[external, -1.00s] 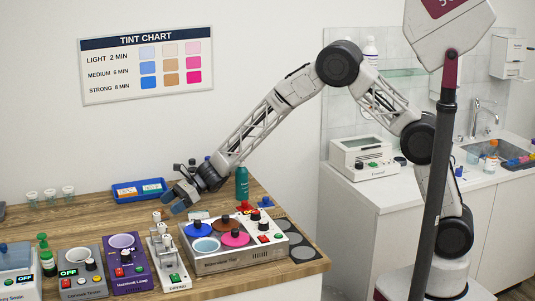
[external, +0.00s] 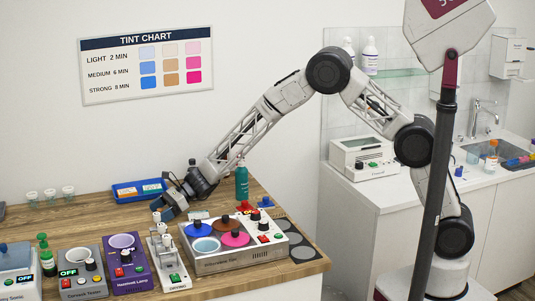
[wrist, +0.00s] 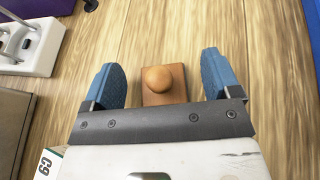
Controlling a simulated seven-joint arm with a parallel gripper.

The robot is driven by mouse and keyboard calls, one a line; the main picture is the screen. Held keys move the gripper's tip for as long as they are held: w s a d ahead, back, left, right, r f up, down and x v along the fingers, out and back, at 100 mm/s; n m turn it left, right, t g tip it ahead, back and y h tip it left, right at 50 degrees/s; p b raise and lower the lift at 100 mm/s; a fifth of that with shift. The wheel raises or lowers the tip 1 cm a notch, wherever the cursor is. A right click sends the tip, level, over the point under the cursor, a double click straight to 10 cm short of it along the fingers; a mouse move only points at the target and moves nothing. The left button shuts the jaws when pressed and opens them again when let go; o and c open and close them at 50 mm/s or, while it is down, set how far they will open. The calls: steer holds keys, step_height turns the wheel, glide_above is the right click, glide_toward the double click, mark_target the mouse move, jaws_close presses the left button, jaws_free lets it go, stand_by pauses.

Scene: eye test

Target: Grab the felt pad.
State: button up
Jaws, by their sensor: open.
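A small brown block with a round tan knob (wrist: 160,82) sits on the wooden counter in the wrist view. It is the likeliest felt pad, but I cannot make out any felt. My gripper (wrist: 161,62) is open, with one blue finger on the left of the block and one on the right. A gap of bare wood shows on each side, so neither finger touches it. In the external view my gripper (external: 163,211) is low over the counter, behind the white lens stand, and I cannot make out the block there.
A blue tray (external: 114,193) with packets lies behind my gripper. The white lens stand (external: 178,279) and a purple lamp box (external: 130,285) stand in front. A wide heating unit with coloured lids (external: 240,259) is at the right, near a green bottle (external: 242,184).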

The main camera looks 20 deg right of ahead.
steer(key=shift+c, duration=0.3)
steer(key=c, duration=1)
